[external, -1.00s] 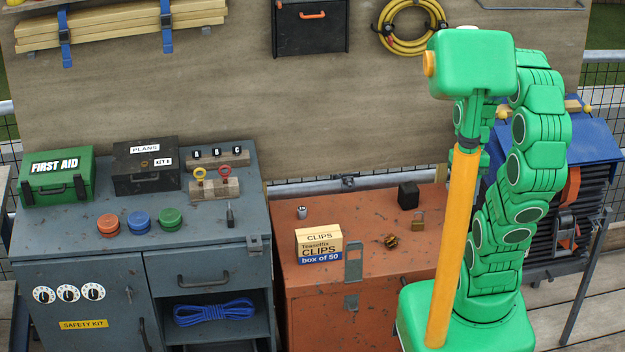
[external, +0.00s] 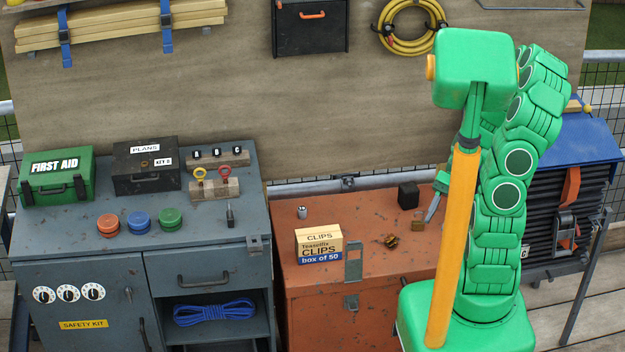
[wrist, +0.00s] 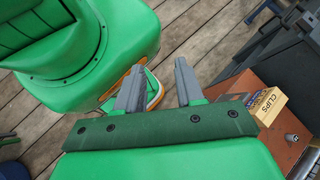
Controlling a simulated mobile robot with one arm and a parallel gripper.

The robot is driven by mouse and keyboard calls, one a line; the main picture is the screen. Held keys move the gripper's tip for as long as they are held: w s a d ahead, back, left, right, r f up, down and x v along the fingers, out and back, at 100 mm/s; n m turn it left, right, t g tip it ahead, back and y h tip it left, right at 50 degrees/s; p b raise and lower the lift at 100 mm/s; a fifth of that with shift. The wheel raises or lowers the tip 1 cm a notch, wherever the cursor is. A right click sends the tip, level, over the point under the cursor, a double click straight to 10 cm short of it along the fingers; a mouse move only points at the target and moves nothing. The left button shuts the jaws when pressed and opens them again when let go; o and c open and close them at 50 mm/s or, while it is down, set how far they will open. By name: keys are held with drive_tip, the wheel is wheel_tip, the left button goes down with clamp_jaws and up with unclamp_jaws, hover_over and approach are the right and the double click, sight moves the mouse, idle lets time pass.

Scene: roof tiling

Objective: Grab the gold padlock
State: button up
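The gold padlock (external: 418,224) is a small brass-coloured block on the orange-brown chest top (external: 340,278), in front of a small black block. It cannot be made out in the wrist view. My gripper (external: 433,208) is partly hidden behind my arm in the external view; a grey finger shows just up and right of the padlock. I cannot tell its height above the chest. In the wrist view my gripper (wrist: 160,66) has its two grey fingers apart with nothing held between them.
The black block (external: 408,195) stands close behind the padlock. A dark brass fitting (external: 390,240) lies left of it. A clips box (external: 319,244) and a small metal cylinder (external: 302,212) are further left. The grey cabinet (external: 200,250) adjoins the chest.

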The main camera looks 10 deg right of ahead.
drive_tip(key=w+a+f+m+t+y, duration=0.3)
drive_tip(key=w+f+m+t+y, duration=0.2)
drive_tip(key=w+f+m+y, duration=0.5)
drive_tip(key=m+t+h, duration=0.7)
drive_tip(key=m+t, duration=0.3)
drive_tip(key=t, duration=0.1)
approach(415, 224)
drive_tip(key=shift+w+d+r, duration=0.2)
drive_tip(key=shift+d+r, duration=0.3)
drive_tip(key=shift+r, duration=0.05)
drive_tip(key=shift+w+d+r, duration=0.2)
drive_tip(key=shift+d+r, duration=0.25)
drive_tip(key=shift+r, duration=0.1)
drive_tip(key=shift+x, duration=1.3)
drive_tip(key=shift+w+a+f, duration=0.1)
drive_tip(key=shift+w+a, duration=0.35)
drive_tip(key=shift+a, duration=0.2)
drive_tip(key=shift+w+a+f, duration=0.15)
drive_tip(key=shift+w+a, duration=0.25)
drive_tip(key=shift+a, duration=0.25)
drive_tip(key=shift+x, duration=1)
